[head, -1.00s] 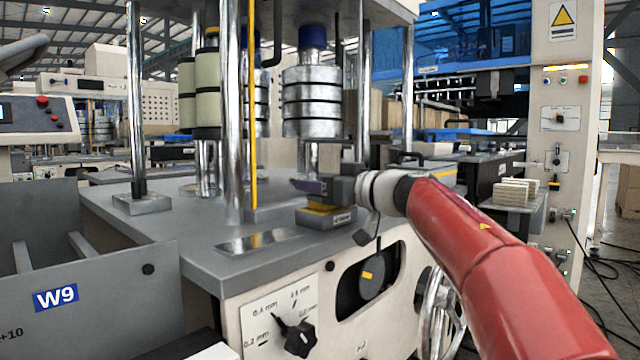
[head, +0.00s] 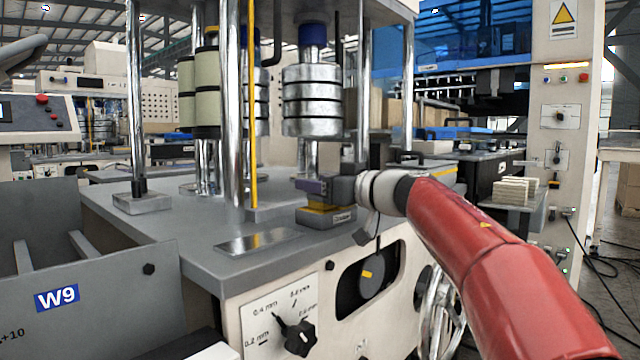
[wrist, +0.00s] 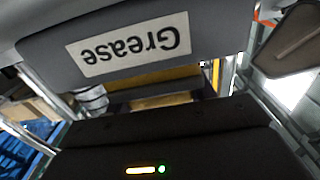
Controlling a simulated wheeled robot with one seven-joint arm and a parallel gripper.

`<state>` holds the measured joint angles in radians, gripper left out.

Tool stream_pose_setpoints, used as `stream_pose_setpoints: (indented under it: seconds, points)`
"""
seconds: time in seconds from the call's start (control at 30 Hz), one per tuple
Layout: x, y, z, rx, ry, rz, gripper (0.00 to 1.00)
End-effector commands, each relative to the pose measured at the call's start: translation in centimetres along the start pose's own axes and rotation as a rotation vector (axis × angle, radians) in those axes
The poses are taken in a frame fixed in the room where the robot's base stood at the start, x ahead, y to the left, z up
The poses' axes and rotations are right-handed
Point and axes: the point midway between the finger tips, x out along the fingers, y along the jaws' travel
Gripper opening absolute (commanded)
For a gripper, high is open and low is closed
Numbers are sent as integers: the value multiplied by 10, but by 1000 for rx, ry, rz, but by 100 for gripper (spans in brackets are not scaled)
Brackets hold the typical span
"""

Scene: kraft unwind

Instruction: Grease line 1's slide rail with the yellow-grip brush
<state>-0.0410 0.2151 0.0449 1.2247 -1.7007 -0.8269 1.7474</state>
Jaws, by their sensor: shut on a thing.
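My gripper (head: 312,187) is low over the grey machine table, at a small grey block (head: 316,222) with a yellow band and a white label. In the wrist view a grey block (wrist: 40,48) carries the upside-down label "Grease". Yellow (wrist: 165,77), seemingly the brush's grip, shows just beyond that block. My gripper is shut on it, but its jaws and the bristles are largely hidden, so I cannot tell whether the brush stands in the block or clear of it. A shiny flat metal strip (head: 257,241) lies on the table in front; I cannot tell whether it is the slide rail.
Chrome columns (head: 232,120) and a stack of metal cylinders (head: 312,100) stand close behind and left of my gripper. A yellow upright rod (head: 252,120) is there too. A grey panel marked W9 (head: 100,290) is at left front.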

Motion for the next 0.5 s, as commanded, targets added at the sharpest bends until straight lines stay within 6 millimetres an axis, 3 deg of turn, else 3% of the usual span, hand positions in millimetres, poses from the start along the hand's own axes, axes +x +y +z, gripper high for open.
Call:
stream_pose_setpoints:
  seconds: [0.23, 0.5]
  points:
    - [1, 1, 4, 4, -10, -1, 30]
    - [1, 1, -14, 4, -6, -1, 30]
